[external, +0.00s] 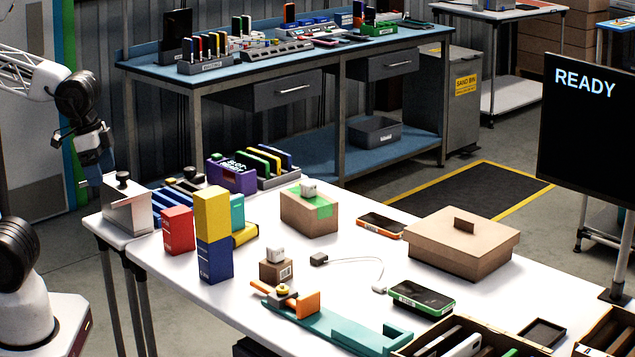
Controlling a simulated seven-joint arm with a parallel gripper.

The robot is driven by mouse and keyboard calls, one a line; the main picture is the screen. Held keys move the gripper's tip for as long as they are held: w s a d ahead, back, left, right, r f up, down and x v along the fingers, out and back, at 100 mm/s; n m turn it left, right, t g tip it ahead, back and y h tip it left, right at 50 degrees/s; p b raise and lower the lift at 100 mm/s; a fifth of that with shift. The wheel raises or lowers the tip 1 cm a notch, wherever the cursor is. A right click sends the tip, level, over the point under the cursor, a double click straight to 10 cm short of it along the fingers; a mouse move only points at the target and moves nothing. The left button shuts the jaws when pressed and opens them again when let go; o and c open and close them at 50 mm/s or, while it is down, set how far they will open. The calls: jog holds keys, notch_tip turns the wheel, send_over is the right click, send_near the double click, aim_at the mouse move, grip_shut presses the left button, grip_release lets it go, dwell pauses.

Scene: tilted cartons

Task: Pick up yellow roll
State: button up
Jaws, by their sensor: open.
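No clear yellow roll shows. A low yellow piece (246,234) lies on the white table (340,265), partly hidden behind a yellow box (212,213), with a teal box (237,212) over or just behind it; I cannot tell whether it is a roll. The yellow box stands upright on a blue box (215,261). My gripper (98,180) hangs at the far left, above and left of the grey metal block on the table's corner, well apart from the yellow piece. It is open and small in view, and I see nothing held in it.
A red box (178,231) and the grey metal block (127,205) stand left of the yellow box. A purple case (231,174) is behind. A carton (309,212), a lidded cardboard box (461,242) and a teal tool (345,328) lie right.

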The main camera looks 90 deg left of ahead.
jog(key=w+a+r+m+t+y, duration=0.2)
jog(key=w+a+r+m, duration=0.2)
jog(key=w+a, duration=0.4)
jog(key=w+a+r+m+t+y, duration=0.1)
jog(key=w+a+r+m, duration=0.35)
jog(key=w, duration=0.55)
jog(key=w+a+m+t+y, duration=0.1)
jog(key=w+a+m, duration=0.35)
jog(key=a, duration=0.35)
jog(key=w+a+f+m+t+y, duration=0.1)
jog(key=w+a+m+y, duration=0.15)
jog(key=w+a, duration=0.5)
jog(key=w+a+m+t, duration=0.1)
jog(key=w+a+m, duration=0.35)
jog(key=a, duration=0.55)
jog(key=w+a+f+m+t+y, duration=0.1)
jog(key=a+f+m, duration=0.1)
jog(key=a+m, duration=0.35)
jog(key=w+a+f+m+t+y, duration=0.1)
jog(key=w+a+f+m, duration=0.15)
jog(key=a, duration=0.65)
jog(key=shift+m, duration=0.3)
jog(key=f, duration=2.7)
jog(key=shift+s+a, duration=0.15)
jog(key=shift+s, duration=0.2)
jog(key=shift+w+a+f+h, duration=0.1)
jog(key=shift+f+h, duration=0.05)
jog(key=shift+h, duration=0.1)
jog(key=shift+x, duration=1.1)
